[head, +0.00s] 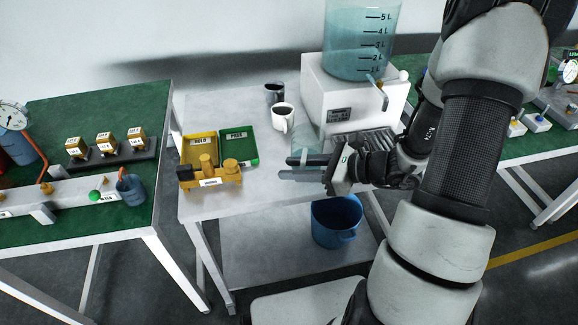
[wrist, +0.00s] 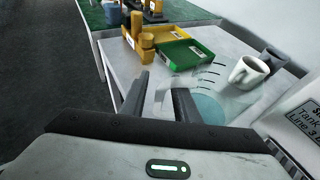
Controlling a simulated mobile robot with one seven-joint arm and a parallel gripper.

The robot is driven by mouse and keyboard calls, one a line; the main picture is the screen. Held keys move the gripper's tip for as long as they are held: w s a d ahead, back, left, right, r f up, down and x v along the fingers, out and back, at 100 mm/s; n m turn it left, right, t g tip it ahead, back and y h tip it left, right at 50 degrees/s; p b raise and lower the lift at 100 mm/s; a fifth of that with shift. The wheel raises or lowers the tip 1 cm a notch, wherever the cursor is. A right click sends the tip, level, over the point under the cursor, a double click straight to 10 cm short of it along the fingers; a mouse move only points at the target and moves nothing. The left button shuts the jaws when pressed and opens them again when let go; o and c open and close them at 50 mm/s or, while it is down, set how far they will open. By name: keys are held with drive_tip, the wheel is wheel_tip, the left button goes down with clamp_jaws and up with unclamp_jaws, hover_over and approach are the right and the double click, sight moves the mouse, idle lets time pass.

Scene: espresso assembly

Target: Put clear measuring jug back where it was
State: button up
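The clear measuring jug (head: 307,138) stands on the white table, in front of the white dispenser and partly hidden by my gripper. In the wrist view the jug (wrist: 212,88) shows dark scale marks and a pale blue round patch low down, just right of my fingers. My gripper (head: 287,167) is low over the table beside the jug, with its two dark fingers apart. In the wrist view a pale, see-through shape, seemingly the jug's handle, lies between the fingers (wrist: 162,84). I see no clear contact of both fingers on it.
A white mug (head: 283,118) and a dark cup (head: 273,94) stand behind the jug. A yellow tray (head: 200,150) and green tray (head: 238,146) lie to the left. The dispenser (head: 340,100) carries a large tank (head: 358,45). A blue bucket (head: 336,222) sits on the lower shelf.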

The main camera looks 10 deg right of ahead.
drive_tip(key=p+v, duration=0.1)
drive_tip(key=v, duration=0.9)
drive_tip(key=shift+s+p, duration=0.15)
drive_tip(key=shift+p, duration=0.2)
drive_tip(key=shift+r, duration=0.1)
